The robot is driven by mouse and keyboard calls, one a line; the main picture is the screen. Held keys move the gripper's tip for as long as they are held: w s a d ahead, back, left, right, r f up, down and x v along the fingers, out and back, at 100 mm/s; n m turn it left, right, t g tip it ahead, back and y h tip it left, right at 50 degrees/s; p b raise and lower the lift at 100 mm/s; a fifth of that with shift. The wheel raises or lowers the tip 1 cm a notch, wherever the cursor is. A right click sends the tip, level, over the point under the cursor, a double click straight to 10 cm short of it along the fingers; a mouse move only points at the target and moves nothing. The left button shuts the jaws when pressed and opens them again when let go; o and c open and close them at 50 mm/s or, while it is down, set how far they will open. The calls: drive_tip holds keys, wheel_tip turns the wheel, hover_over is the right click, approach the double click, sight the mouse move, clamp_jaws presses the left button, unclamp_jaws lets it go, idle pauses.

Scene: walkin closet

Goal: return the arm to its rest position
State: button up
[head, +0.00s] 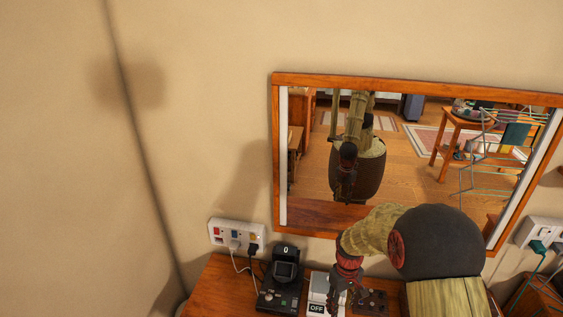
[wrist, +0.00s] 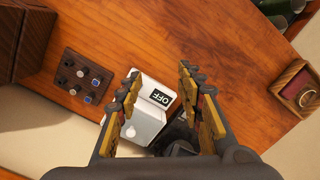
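My gripper (wrist: 158,74) points down over the wooden tabletop, its two fingers well apart with nothing gripped between them. Below and between the fingers is a white device (wrist: 146,118) with a black OFF label. In the head view my gripper (head: 345,290) hangs at the end of my bent arm (head: 372,232), in front of the white device (head: 317,290), and partly hides it. How far the fingertips are above the device is hard to tell.
A black device (head: 281,285) with a screen stands left of my gripper. A dark button board (wrist: 82,76) and a small wooden box (wrist: 296,88) lie on the tabletop (wrist: 190,40). A framed mirror (head: 400,85) hangs behind the arm. A socket strip (head: 236,233) is on the wall.

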drive_tip(key=s+r+m+t+b, duration=0.5)
drive_tip(key=s+r+b, duration=0.3)
drive_tip(key=s+r, duration=1.5)
drive_tip(key=shift+s+r+t+b, duration=0.15)
drive_tip(key=shift+s+t+b, duration=0.2)
drive_tip(key=shift+s+t, duration=0.65)
drive_tip(key=shift+s, duration=0.2)
